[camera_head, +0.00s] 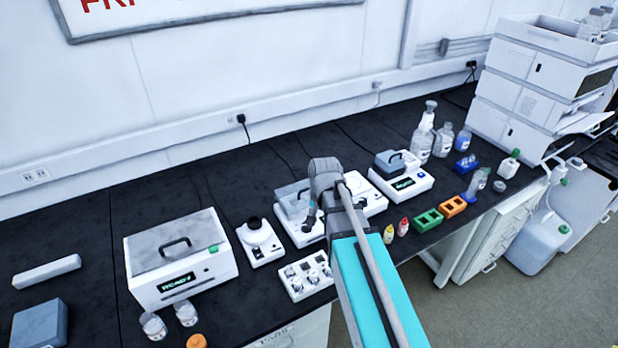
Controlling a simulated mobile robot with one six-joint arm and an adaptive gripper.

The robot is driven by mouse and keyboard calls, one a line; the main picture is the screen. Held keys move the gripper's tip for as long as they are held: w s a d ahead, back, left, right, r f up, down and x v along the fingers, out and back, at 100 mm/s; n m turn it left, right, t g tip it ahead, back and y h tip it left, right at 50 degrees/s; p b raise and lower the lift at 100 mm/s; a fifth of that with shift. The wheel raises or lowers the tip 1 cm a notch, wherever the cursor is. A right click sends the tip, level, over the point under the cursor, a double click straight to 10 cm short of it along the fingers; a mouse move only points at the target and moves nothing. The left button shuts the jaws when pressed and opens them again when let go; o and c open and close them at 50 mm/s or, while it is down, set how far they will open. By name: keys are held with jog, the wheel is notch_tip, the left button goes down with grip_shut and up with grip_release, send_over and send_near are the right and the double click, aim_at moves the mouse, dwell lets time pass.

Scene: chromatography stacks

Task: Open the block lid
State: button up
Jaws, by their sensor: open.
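A white device with a grey handled lid (391,161) and a lit display stands right of my arm; the lid looks closed. I cannot tell for sure which of these is the block. My gripper (308,226) points down in front of the middle device, small and partly hidden by my wrist. It is open and seems to hold nothing. I cannot tell whether it touches the device.
A large white box (185,258) with a handled lid and READY display stands left. A white vial tray (306,276) lies at the front edge. Green (428,220) and orange racks (453,206), bottles (423,135) and stacked instruments (540,85) are right.

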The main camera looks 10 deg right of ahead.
aim_at(307, 189)
jog(key=w+r+m+t+p, duration=0.1)
jog(key=w+r+m+p, duration=0.7)
jog(key=w, duration=0.8)
jog(key=shift+d+r+m, duration=0.2)
jog(key=shift+r+m, duration=0.2)
jog(key=shift+r, duration=0.55)
jog(key=shift+f, duration=0.1)
jog(key=f+b, duration=0.4)
jog(key=w+f+b, duration=0.1)
jog(key=f+b, duration=0.4)
jog(key=w+f+b, duration=0.1)
jog(key=f+b, duration=0.3)
jog(key=shift+w+a+f+b, duration=0.2)
jog(key=shift+a+b, duration=0.1)
jog(key=shift+a, duration=0.1)
jog(key=shift+c, duration=0.3)
grip_shut()
